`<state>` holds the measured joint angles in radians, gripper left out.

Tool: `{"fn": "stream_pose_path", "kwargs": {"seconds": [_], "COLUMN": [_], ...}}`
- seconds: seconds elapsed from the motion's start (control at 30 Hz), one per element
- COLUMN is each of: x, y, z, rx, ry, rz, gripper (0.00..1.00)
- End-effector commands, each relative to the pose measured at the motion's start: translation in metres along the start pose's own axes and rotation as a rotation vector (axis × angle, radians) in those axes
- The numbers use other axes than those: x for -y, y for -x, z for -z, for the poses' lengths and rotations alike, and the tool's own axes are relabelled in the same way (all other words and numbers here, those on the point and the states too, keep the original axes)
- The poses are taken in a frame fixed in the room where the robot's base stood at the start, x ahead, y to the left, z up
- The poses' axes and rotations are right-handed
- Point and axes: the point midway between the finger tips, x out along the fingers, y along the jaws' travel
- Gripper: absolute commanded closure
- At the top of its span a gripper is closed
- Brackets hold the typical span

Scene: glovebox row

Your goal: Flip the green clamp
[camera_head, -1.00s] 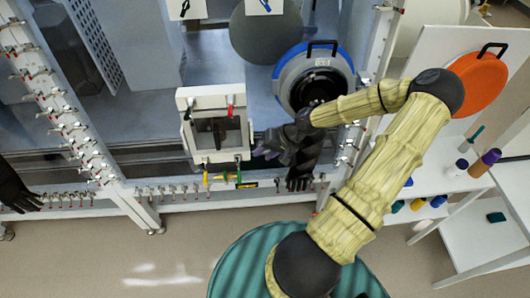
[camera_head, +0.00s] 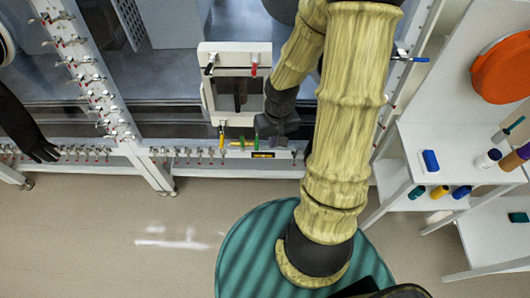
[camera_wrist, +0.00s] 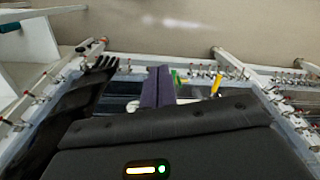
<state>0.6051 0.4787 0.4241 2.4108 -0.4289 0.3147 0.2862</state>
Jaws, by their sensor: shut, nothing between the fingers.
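The green clamp (camera_head: 256,143) is on the lower rail of the glovebox frame, below the small square hatch. Its handle points upward in the head view. My gripper (camera_head: 266,129) is just above and to the right of it, with its fingers mostly hidden by the dark wrist. In the wrist view, the purple fingers of my gripper (camera_wrist: 158,88) are shut together and empty. The green clamp (camera_wrist: 176,77) shows just to the right of the fingertips, partly covered by them. I cannot tell whether they touch.
A yellow clamp (camera_head: 221,139) stands left of the green one. A red clamp (camera_head: 254,69) and a black clamp (camera_head: 210,67) are on the hatch's upper edge. A black glove (camera_head: 28,130) hangs at left. White shelves (camera_head: 410,150) with bottles stand at right; open floor lies in front.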

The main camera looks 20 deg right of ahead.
Motion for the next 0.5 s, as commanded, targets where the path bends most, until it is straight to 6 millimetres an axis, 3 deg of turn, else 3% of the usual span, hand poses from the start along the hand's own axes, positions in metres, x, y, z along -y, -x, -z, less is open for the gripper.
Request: {"fn": "stream_pose_path", "kwargs": {"seconds": [0.2,0.5], "x": [0.027,0.063], "y": [0.026,0.059], "z": [-0.012,-0.033], "rx": [-0.076,-0.203], "ry": [0.061,0.104], "rz": [-0.081,-0.062], "gripper": [1.00,1.00]}}
